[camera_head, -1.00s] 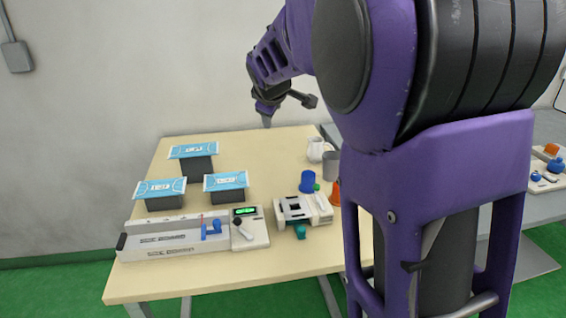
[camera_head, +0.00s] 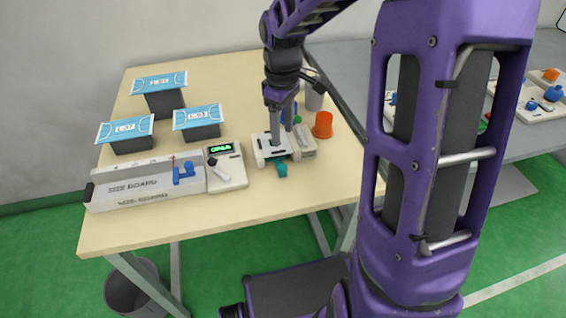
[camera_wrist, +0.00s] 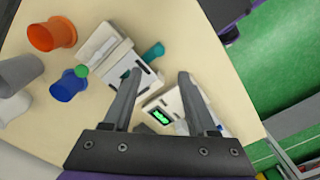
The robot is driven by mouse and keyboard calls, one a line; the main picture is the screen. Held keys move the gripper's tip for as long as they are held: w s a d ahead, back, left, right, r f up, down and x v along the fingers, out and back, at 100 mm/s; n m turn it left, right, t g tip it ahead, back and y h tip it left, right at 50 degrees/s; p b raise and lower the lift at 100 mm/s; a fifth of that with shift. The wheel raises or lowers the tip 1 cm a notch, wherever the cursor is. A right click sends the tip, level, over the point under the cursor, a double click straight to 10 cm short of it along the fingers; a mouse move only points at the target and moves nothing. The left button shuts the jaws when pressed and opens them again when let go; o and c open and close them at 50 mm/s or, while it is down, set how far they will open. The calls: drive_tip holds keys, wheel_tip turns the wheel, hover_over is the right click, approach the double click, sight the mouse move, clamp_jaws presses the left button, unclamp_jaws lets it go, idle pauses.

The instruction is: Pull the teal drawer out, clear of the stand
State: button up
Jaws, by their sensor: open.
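The teal drawer (camera_head: 281,169) shows as a small teal tab at the front of a white stand (camera_head: 261,157) on the table. In the wrist view the teal drawer (camera_wrist: 153,51) sticks out of the side of the white stand (camera_wrist: 102,50). My gripper (camera_head: 275,138) is above the stand, pointing down, and hides part of it. In the wrist view my gripper (camera_wrist: 158,75) has its two fingers wide apart with nothing between them. The left finger overlaps the stand in the picture; the teal tab lies beyond the fingertips. I cannot tell whether a finger touches the stand.
A white size board (camera_head: 135,188) and a device with a green display (camera_head: 226,170) stand left of the stand. An orange cup (camera_head: 323,125) and a blue cup (camera_wrist: 70,85) are close by. Several blue-topped packs are behind. The table's front strip is clear.

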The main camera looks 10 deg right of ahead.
sight(283, 166)
wheel_tip(283, 166, down, 12)
drive_tip(key=shift+r+b, duration=0.15)
drive_tip(key=shift+b, duration=0.55)
drive_tip(key=shift+c, duration=0.3)
clamp_jaws()
idle(0.7)
